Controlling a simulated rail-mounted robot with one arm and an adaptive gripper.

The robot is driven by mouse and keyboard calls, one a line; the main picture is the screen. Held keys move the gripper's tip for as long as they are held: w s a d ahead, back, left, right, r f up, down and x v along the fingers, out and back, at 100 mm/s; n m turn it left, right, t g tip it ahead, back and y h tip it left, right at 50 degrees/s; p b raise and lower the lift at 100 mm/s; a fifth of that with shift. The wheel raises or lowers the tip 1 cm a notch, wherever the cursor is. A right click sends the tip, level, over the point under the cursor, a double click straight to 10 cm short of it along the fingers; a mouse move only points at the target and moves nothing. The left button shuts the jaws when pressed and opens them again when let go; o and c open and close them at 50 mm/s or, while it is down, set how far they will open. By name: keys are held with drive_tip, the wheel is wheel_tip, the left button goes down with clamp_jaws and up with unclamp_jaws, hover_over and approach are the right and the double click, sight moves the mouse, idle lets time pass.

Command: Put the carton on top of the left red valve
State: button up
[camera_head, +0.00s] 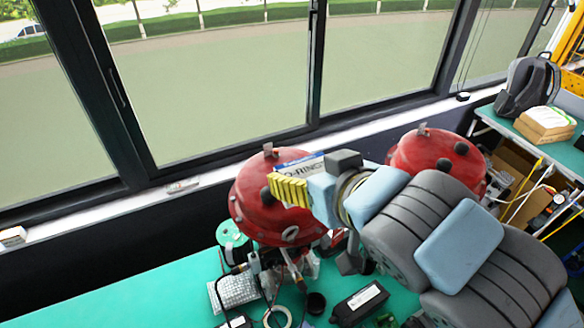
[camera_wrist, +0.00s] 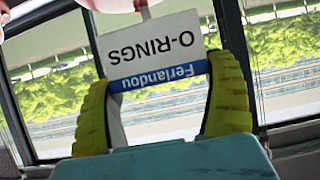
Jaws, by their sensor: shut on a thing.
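The left red valve (camera_head: 250,208) is a round red dome above the green bench. The right red valve (camera_head: 425,150) stands farther right, partly behind my arm. My gripper (camera_head: 290,185) has yellow fingers and appears in front of the left valve's upper right. In the wrist view my gripper (camera_wrist: 160,75) is shut on the carton (camera_wrist: 155,50), a white box with a blue band and "O-RINGS" lettering. The carton (camera_head: 303,164) overlaps the dome's upper right edge in the head view. I cannot tell whether it touches the dome. The gripper hides part of the dome.
A metal bracket (camera_head: 269,150) stands up at the left dome's back edge. Windows and a white sill (camera_head: 215,178) run behind the valves. The green bench (camera_head: 120,295) is clear at front left.

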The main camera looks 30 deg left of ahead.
drive_tip(key=w+a+f+p, duration=0.1)
drive_tip(key=w+a+f, duration=0.1)
drive_tip(key=w+f, duration=0.1)
drive_tip(key=w+a+f+p, duration=0.1)
drive_tip(key=w+a+f, duration=0.1)
drive_tip(key=w, duration=0.3)
drive_tip(key=w+a+f, duration=0.2)
drive_tip(key=w+f, duration=0.2)
drive_tip(key=shift+w+f+p, duration=0.3)
drive_tip(key=shift+f+p, duration=0.05)
drive_tip(key=shift+p, duration=0.05)
drive_tip(key=shift+w+f, duration=0.15)
drive_tip(key=shift+f, duration=1.45)
drive_tip(key=shift+f, duration=0.15)
drive_tip(key=o, duration=1)
